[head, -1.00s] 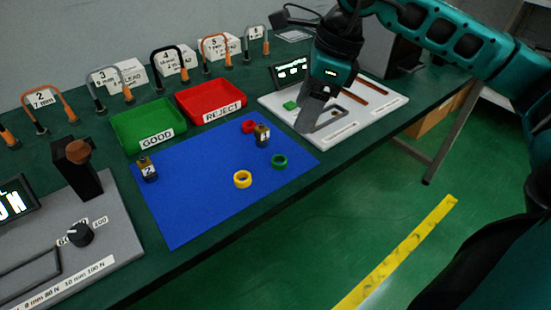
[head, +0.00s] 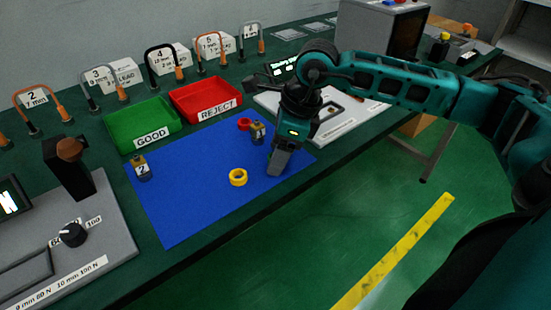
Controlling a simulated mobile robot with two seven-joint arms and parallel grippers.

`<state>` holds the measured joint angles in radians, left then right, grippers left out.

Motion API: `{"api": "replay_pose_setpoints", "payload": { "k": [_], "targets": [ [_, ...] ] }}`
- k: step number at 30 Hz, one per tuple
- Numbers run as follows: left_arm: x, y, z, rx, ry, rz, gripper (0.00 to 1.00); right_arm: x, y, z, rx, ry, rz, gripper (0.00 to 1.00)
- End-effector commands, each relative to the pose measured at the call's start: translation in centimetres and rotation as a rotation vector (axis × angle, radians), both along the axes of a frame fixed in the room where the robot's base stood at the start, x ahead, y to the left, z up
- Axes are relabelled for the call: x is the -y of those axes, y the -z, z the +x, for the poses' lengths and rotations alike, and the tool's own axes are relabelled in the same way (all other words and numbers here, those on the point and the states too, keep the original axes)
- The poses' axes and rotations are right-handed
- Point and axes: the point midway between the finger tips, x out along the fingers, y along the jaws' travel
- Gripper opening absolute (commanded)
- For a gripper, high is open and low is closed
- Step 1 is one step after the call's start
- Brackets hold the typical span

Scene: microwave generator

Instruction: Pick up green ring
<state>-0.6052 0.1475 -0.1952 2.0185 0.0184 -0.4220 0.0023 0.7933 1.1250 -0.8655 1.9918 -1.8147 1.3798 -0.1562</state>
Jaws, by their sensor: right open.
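My right gripper (head: 277,172) points down at the right part of the blue mat (head: 190,190). Its jaws are open, though the gap between the fingers does not show from this angle. The green ring is hidden behind the gripper, so I cannot tell whether the fingers are around it or touching it. A yellow ring (head: 238,177) lies on the mat just left of the gripper. A red ring (head: 244,124) lies farther back, beside a small brass weight (head: 257,132). My left gripper is not in view.
Another weight (head: 141,168) labelled 2 stands at the mat's left edge. A green GOOD tray (head: 120,130) and a red REJECT tray (head: 183,101) stand behind the mat. A white fixture board (head: 345,130) lies to the right. The front of the mat is clear.

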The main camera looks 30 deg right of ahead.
Motion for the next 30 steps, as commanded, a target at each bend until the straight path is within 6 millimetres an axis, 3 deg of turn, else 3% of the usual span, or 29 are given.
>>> {"api": "replay_pose_setpoints", "payload": {
  "k": [5, 23, 30],
  "targets": [
    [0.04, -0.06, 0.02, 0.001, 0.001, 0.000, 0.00, 0.00, -0.02, 0.00, 0.000, 0.000, 0.000, 0.63],
    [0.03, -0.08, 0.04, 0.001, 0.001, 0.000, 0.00, 0.02, -0.07, -0.01, 0.000, 0.000, 0.000, 0.06],
    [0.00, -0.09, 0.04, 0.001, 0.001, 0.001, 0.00, 0.02, -0.14, -0.01, 0.000, 0.000, 0.000, 0.06]
  ]
}}
